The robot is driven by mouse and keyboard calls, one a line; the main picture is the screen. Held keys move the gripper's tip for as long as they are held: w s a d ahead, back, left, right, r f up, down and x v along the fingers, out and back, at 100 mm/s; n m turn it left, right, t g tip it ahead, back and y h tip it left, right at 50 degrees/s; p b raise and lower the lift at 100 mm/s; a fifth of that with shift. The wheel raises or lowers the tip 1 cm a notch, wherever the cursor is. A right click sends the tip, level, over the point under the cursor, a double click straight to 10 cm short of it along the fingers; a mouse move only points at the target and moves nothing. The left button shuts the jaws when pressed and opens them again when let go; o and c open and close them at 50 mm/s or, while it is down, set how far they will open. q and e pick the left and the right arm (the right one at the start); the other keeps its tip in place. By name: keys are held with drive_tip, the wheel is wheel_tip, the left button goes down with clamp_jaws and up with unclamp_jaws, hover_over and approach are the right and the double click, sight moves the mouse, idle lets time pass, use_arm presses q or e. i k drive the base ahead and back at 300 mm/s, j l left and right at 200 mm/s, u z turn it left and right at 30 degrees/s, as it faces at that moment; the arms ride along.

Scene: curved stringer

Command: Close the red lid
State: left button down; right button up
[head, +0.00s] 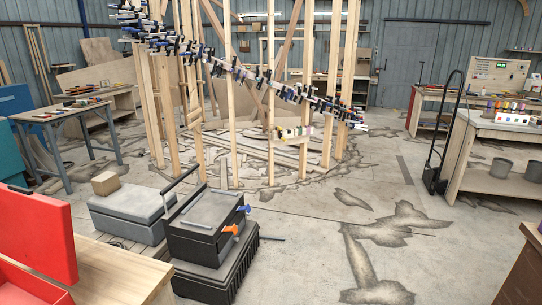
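The red lid (38,237) stands raised and open at the lower left of the head view. It rises from the back of a red box (28,284) that rests on a wooden surface. The left part of the lid and most of the box are cut off by the picture's edge. Neither of my grippers shows in the head view.
The wooden bench top (118,272) beside the red box is clear. A hand truck (440,150) stands at the right. Open concrete floor (310,235) lies in the middle.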

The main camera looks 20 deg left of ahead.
sight(36, 229)
drive_tip(key=i+u, duration=0.45)
drive_tip(key=i+l+u, duration=0.2)
drive_tip(key=u, duration=0.3)
drive_tip(key=i+l+u, duration=0.65)
drive_tip(key=u, duration=0.25)
drive_tip(key=i+l+u, duration=0.15)
drive_tip(key=l+u, duration=0.15)
drive_tip(key=u, duration=0.15)
drive_tip(key=i+l+u, duration=0.15)
drive_tip(key=l+u, duration=0.55)
drive_tip(key=u, duration=0.15)
drive_tip(key=l+u, duration=0.85)
drive_tip(key=l, duration=0.15)
drive_tip(key=i, duration=0.05)
